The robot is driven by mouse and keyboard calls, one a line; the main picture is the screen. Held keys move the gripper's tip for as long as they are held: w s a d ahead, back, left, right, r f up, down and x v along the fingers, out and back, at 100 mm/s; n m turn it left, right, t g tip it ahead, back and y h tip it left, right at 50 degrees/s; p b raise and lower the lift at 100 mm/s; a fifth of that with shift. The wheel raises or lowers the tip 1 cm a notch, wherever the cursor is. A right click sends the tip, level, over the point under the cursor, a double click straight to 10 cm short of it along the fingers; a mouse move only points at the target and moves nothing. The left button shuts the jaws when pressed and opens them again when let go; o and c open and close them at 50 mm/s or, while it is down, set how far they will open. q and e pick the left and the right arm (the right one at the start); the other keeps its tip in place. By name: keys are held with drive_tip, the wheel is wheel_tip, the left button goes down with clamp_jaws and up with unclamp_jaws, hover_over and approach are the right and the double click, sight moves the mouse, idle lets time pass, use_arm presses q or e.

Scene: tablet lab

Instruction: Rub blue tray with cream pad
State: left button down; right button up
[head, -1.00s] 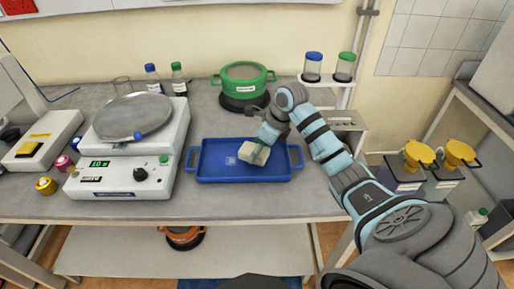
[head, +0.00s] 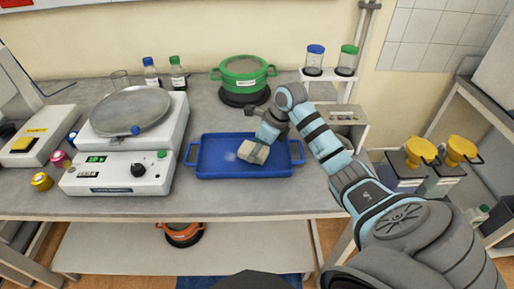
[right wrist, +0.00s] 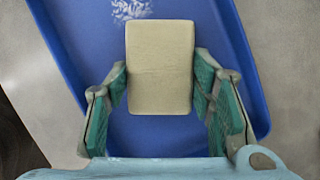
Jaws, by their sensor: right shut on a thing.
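The blue tray (head: 215,172) lies flat on the grey bench; it also fills much of the right wrist view (right wrist: 75,50). The cream pad (head: 252,153) is a pale block, low over the tray's middle and seemingly on its floor. My right gripper (head: 263,140) is shut on the pad from above, with a green-lined finger on each side of the pad (right wrist: 160,65) in the right wrist view. A whitish speckled mark (right wrist: 130,10) shows on the tray floor beyond the pad; in the head view it is a faint patch left of the pad. My left gripper is out of view.
A white balance (head: 118,172) with a round pan stands close left of the tray. A green pot (head: 243,75) is behind it. A small white rack (head: 346,115) with two capped jars stands at the back right. Bare bench lies in front of the tray.

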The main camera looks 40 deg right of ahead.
sight(244, 150)
drive_tip(key=shift+w+a+r, duration=0.1)
drive_tip(key=shift+w+a, duration=0.8)
drive_tip(key=shift+a, duration=0.3)
drive_tip(key=shift+w+a, duration=0.95)
drive_tip(key=shift+a, duration=0.3)
drive_tip(key=shift+s+d+p, duration=0.4)
drive_tip(key=shift+s+d, duration=0.35)
drive_tip(key=shift+d, duration=0.3)
drive_tip(key=shift+s+d+f, duration=0.25)
drive_tip(key=shift+s+d, duration=0.95)
drive_tip(key=shift+d, duration=0.1)
drive_tip(key=shift+r, duration=0.1)
wheel_tip(244, 150, up, 6)
drive_tip(key=p, duration=0.4)
drive_tip(key=shift+p, duration=0.35)
drive_tip(key=shift+w+d, duration=0.1)
